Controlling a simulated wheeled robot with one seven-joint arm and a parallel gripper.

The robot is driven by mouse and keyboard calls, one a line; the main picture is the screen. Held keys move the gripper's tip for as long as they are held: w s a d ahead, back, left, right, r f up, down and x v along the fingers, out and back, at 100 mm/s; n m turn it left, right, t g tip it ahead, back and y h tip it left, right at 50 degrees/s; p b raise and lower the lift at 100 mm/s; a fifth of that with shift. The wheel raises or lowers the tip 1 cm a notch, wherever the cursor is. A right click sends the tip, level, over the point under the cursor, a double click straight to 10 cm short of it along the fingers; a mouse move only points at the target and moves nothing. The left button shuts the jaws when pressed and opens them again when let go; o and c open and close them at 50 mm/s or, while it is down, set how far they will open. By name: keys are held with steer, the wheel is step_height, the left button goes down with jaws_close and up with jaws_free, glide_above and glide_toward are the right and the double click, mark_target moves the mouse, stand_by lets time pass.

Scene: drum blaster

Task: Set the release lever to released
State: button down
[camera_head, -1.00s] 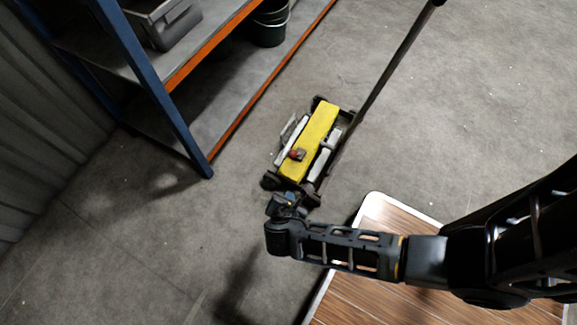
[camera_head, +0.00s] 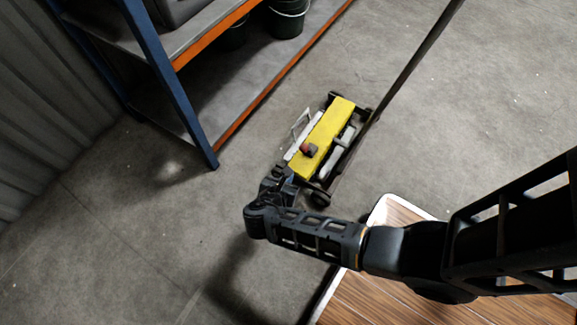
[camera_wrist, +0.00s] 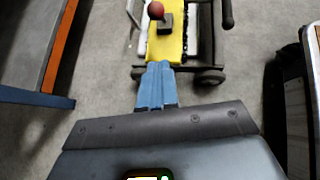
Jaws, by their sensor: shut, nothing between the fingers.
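The drum blaster (camera_head: 327,135) is a low wheeled machine with a long yellow body, standing on the concrete floor with its long dark handle pole (camera_head: 415,55) rising to the upper right. A lever with a dark red knob (camera_head: 305,148) stands on the near part of the yellow body. In the wrist view the knob (camera_wrist: 156,10) tops a short stem on a dark base, at the top of the picture. My gripper (camera_wrist: 157,68) is shut and empty, its blue fingers pointing at the near end of the yellow body, short of the lever. In the head view my arm largely hides the fingers.
Shelving with a blue post (camera_head: 168,90) and orange-edged shelves stands at the left, with dark buckets (camera_head: 287,18) on its lower shelf. A wood-topped, white-edged surface (camera_head: 385,290) lies at the lower right under my arm.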

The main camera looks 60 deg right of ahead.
mark_target(302, 150)
steer(key=w+d+f+b, duration=0.2)
steer(key=d+f+b, duration=0.1)
steer(key=d, duration=0.6)
steer(key=shift+w+d+f+b, duration=0.15)
steer(key=shift+d+f+b, duration=0.2)
steer(key=shift+b, duration=0.2)
steer(key=shift+d+r+p, duration=0.1)
steer(key=shift+r+p, duration=0.25)
steer(key=shift+p, duration=0.2)
steer(key=shift+d+r+y+p, duration=0.1)
steer(key=shift+d+y+p, duration=0.1)
steer(key=shift+y+p, duration=0.2)
steer(key=shift+d, duration=0.1)
